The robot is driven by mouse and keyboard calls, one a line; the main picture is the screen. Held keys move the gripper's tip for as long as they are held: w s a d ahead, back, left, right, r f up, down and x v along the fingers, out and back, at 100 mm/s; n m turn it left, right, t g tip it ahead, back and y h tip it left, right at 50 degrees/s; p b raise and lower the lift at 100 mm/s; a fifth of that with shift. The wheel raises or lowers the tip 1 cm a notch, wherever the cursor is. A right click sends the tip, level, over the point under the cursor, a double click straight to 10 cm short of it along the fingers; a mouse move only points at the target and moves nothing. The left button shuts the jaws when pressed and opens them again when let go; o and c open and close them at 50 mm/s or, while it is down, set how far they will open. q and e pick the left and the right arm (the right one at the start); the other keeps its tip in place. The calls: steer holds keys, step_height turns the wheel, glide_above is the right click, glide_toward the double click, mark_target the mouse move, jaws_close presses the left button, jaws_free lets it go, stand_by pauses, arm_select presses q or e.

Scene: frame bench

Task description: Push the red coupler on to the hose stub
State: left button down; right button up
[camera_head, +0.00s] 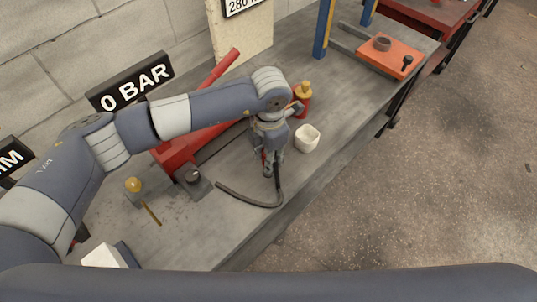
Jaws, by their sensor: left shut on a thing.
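My left gripper (268,168) points down over the bench, near its front edge, at the upper end of a black hose (280,190). It is shut, and a small bit of red shows between its fingers, which looks like the red coupler (263,155); the gripper hides most of it. The hose runs down from the gripper and curves left along the bench top towards the red pump (174,154). I cannot make out the hose stub apart from the hose and gripper. My right gripper is not in view.
A white cup (307,138) and a red bottle with a yellow top (303,98) stand right of the gripper. An orange block (387,55) sits at the back right. The front right bench top is clear.

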arm_select(q)
steer(key=shift+f+b, duration=1.6)
steer(key=shift+f, duration=0.15)
steer(key=c, duration=1.2)
jaws_free()
step_height(320, 180, up, 12)
steer(key=shift+s+r, duration=0.1)
steer(key=shift+d, duration=0.15)
